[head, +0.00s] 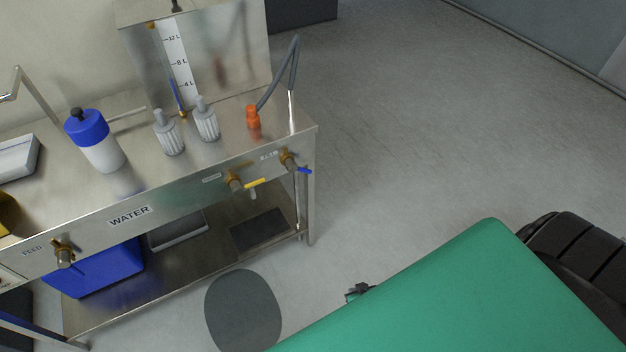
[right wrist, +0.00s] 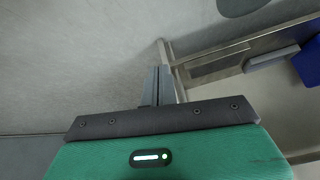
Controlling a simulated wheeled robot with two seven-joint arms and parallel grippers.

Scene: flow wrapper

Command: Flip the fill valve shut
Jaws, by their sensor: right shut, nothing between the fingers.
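Two brass valves sit on the steel bench's front panel below the grey-capped bottles. One valve has a yellow lever (head: 255,183) pointing right along the panel. The other, nearer the bench's right end, has a blue lever (head: 304,170) pointing right. Their small labels are too blurred to read, so I cannot tell which is the fill valve. My right gripper (right wrist: 159,86) is shut and empty in the right wrist view, with floor behind it and the bench leg and lower shelf close by. In the head view its dark tip (head: 359,291) shows past my green arm, apart from both valves. My left gripper is out of view.
A blue bin (head: 95,272) sits below. The floor to the right is clear.

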